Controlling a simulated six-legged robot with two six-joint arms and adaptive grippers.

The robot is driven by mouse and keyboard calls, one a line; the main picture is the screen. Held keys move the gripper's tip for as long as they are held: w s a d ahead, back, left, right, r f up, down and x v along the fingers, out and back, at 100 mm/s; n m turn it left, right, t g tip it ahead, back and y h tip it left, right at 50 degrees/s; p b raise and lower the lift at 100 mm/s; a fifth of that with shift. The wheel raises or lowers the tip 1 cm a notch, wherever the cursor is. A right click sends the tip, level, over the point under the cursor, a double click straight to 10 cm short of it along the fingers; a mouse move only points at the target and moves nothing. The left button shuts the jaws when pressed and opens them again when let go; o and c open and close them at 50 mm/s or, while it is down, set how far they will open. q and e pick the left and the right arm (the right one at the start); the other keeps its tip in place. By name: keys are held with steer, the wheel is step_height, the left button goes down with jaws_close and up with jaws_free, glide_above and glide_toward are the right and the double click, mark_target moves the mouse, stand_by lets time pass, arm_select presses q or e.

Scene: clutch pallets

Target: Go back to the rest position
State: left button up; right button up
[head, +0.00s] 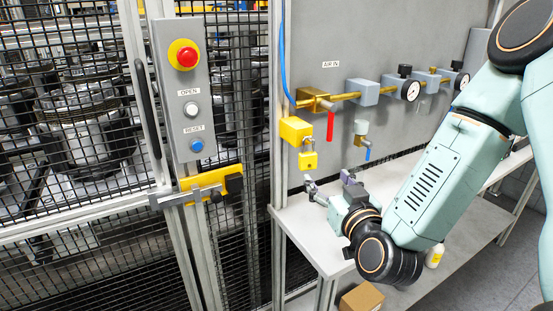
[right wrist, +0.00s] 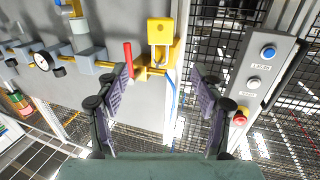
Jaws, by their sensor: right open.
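My right gripper (head: 328,182) is in front of the grey air panel (head: 345,58), above the grey shelf (head: 385,178). In the right wrist view its two fingers (right wrist: 162,82) are spread wide with nothing between them. A yellow padlock (head: 309,160) hangs from a yellow lockout block (head: 296,131) just above the gripper in the head view, apart from the fingers. A red valve handle (head: 330,125) points down beside it; it also shows near one finger in the right wrist view (right wrist: 128,58). My left gripper is not in view.
A control box (head: 181,100) with a red stop button (head: 186,55) is on the fence post at left. A yellow door latch (head: 228,182) sits below it. Mesh fencing (head: 70,215) fills the left. A cardboard box (head: 361,298) and a bottle (head: 434,256) are below the shelf.

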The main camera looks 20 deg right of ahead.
steer(key=s+a+f+g+y+b, duration=0.1)
steer(key=s+a+f+g+b, duration=0.15)
steer(key=f, duration=0.55)
steer(key=s+a+f+g+y+b, duration=0.15)
steer(key=s+f+g, duration=0.25)
steer(key=f, duration=0.4)
steer(key=s+a+f+g+y+b, duration=0.1)
steer(key=s+a+f+g+y, duration=0.15)
steer(key=f, duration=0.55)
steer(key=s+a+f+n+g+b, duration=0.1)
steer(key=s+f+g+b, duration=0.3)
steer(key=s+f, duration=0.6)
steer(key=s+a+f+n+g+h+b, duration=0.1)
steer(key=s+f+g+b, duration=0.3)
steer(key=s+f, duration=0.7)
steer(key=shift+s+a, duration=0.35)
steer(key=shift+a, duration=0.55)
